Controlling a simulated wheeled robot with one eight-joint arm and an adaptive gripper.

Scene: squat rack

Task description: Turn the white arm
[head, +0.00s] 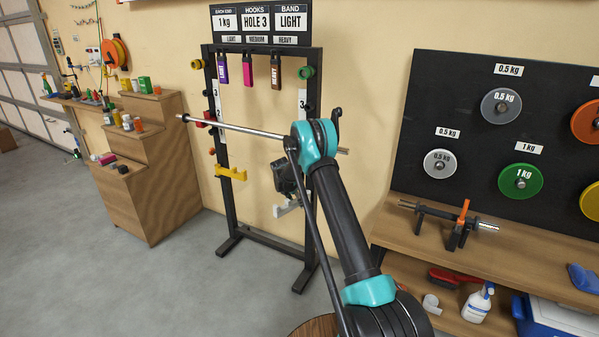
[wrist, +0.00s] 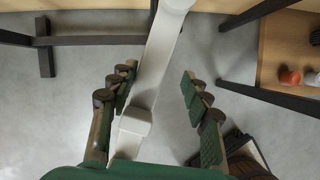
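The white arm (head: 288,208) sticks out from the right post of the squat rack at about mid height, in the head view. In the wrist view the white arm (wrist: 160,62) is a long pale bar running from the top edge down between my fingers, with a square block on it lower down. My gripper (head: 287,178) is just above the white arm in the head view and hides part of it. In the wrist view my gripper (wrist: 158,86) is open, one finger on each side of the bar, with visible gaps. I cannot tell whether the bar lies at fingertip depth.
A barbell (head: 245,129) crosses the rack above my gripper. A yellow arm (head: 231,173) sits on the left post (head: 220,120). A wooden shelf bench (head: 470,238) with a plate board (head: 450,100) stands right. Wooden steps (head: 150,190) stand left. The floor in front is clear.

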